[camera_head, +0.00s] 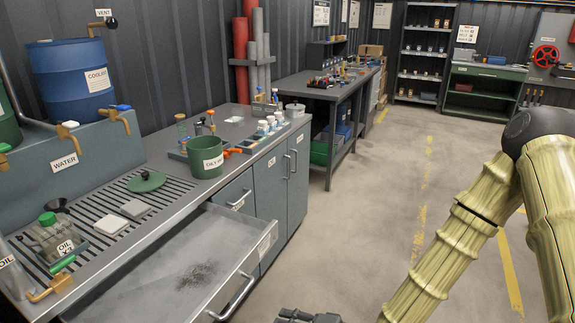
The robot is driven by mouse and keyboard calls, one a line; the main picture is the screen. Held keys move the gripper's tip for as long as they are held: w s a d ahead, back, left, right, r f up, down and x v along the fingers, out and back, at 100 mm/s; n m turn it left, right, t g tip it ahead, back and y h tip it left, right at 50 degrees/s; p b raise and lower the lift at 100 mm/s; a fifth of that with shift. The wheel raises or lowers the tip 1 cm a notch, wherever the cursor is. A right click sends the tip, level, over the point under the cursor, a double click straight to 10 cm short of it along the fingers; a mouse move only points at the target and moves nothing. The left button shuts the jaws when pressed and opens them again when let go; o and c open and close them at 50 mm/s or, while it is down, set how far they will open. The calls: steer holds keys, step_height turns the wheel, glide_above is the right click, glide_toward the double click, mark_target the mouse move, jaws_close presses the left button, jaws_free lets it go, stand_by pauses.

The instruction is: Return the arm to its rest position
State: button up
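My arm comes in at the right of the head view, with a bamboo-like surface and a dark joint. My gripper (308,316) shows only as a dark piece at the bottom edge, just right of the open drawer's handle. Its fingers are cut off by the frame, so I cannot tell whether it is open or shut or whether it holds anything.
An open grey drawer (180,262) with dark shavings juts from the left workbench. A green bin (206,157), a blue coolant drum (72,80) and an oil container (57,235) stand on that side. The concrete floor (375,190) between bench and arm is clear.

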steer(key=s+d+f+n+g+h+p, duration=0.1)
steer(key=s+d+f+n+g+h, duration=0.1)
steer(key=s+d+f+h, duration=0.4)
steer(key=s+d+f+n+g+h+p, duration=0.2)
steer(key=s+d+f+g+h, duration=0.2)
steer(key=s+d+f, duration=0.9)
steer(key=s+d+h, duration=0.1)
steer(key=s+d, duration=0.2)
steer(key=s, duration=0.2)
steer(key=shift+s+n+g+h, duration=0.15)
steer(key=shift+n+g+h, duration=0.15)
steer(key=shift+n+h, duration=0.1)
